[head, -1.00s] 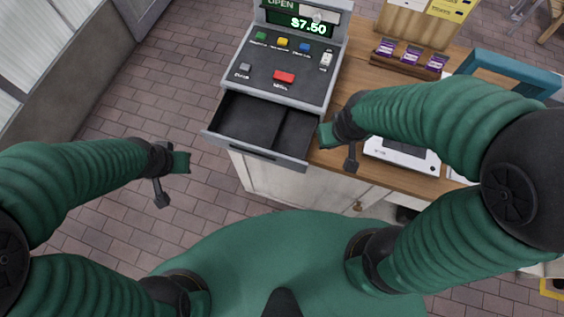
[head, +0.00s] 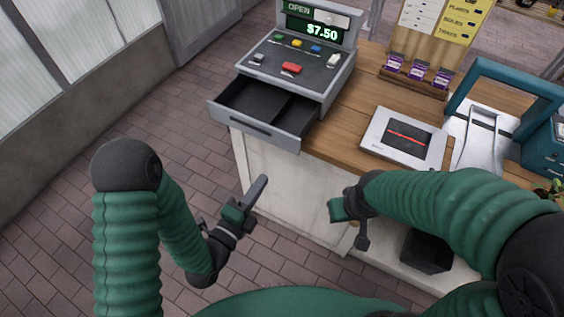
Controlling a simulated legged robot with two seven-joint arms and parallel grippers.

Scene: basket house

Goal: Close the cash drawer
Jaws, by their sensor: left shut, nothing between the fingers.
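The cash register (head: 300,65) stands on the left end of the wooden counter, its display reading $7.50. Its cash drawer (head: 244,125) is pulled out toward me, and its dark, empty-looking compartments show. My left gripper (head: 260,186) is shut and empty, pointing up and right, below the drawer front and apart from it, in front of the white cabinet side. My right gripper (head: 348,222) is below the counter edge, right of the drawer and apart from it. Its fingers are partly hidden by their angle, so I cannot tell whether it is open.
A white scanner with a red line (head: 403,137) lies on the counter (head: 345,135). A rack of purple packets (head: 418,74), a metal scale (head: 476,138) and a teal frame (head: 520,75) stand further right. The brick floor at left is clear.

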